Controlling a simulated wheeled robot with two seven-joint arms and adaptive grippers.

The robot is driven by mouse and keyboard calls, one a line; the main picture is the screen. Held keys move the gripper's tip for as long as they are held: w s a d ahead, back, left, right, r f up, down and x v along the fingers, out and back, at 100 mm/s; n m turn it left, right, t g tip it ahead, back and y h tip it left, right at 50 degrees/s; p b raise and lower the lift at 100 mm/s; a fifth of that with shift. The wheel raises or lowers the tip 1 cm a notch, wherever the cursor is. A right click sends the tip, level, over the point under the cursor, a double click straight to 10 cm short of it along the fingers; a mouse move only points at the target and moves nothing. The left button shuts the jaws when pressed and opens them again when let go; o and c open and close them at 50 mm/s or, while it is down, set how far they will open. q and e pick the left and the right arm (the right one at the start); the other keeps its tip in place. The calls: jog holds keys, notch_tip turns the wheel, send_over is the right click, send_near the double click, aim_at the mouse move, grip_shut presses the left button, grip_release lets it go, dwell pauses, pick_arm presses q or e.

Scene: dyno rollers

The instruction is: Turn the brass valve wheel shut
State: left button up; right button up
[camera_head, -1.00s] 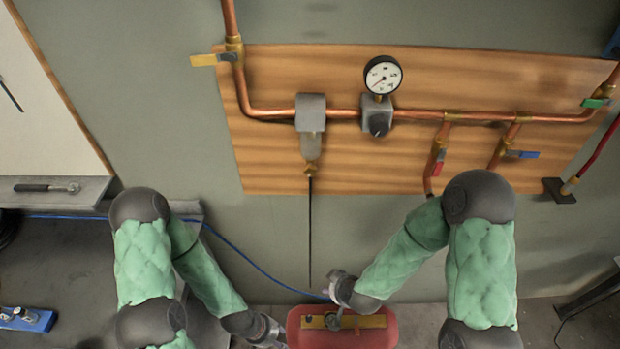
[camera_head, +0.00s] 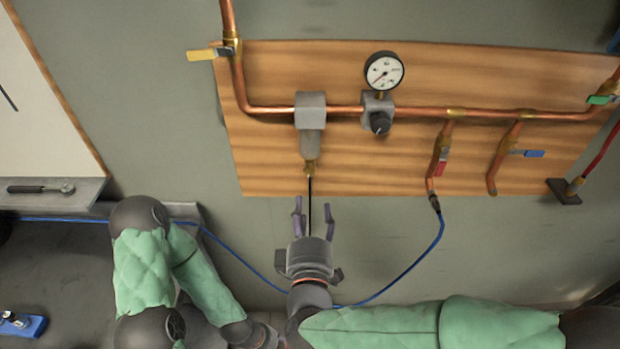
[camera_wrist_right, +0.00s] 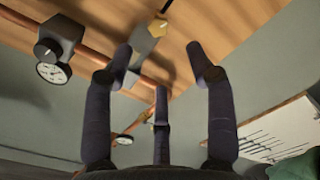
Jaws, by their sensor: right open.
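I cannot make out a brass valve wheel. A brass fitting (camera_head: 310,166) sits under the grey filter bowl (camera_head: 311,142), with a thin black line hanging down from it. My right gripper (camera_head: 313,212) points up just below that fitting. Its fingers are spread, apart from the fitting and around the black line in the picture; depth is unclear. In the wrist view the open fingers (camera_wrist_right: 160,75) have the brass tip (camera_wrist_right: 158,26) beyond them. My left gripper (camera_head: 262,336) is at the bottom edge, partly cut off and hidden by my right arm.
Copper pipe (camera_head: 470,112) crosses a wooden board, with a gauge (camera_head: 384,71), a regulator knob (camera_head: 380,122) and yellow (camera_head: 207,54), red (camera_head: 441,168), blue (camera_head: 527,153) and green (camera_head: 600,99) levers. A blue hose (camera_head: 415,262) loops behind my right gripper. A ratchet (camera_head: 41,188) lies left.

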aim_at(310, 173)
jog(key=w+b, duration=0.3)
jog(key=w, duration=0.6)
jog(key=shift+w, duration=0.3)
jog(key=shift+w+r, duration=0.15)
jog(key=shift+w, duration=0.4)
grip_shut()
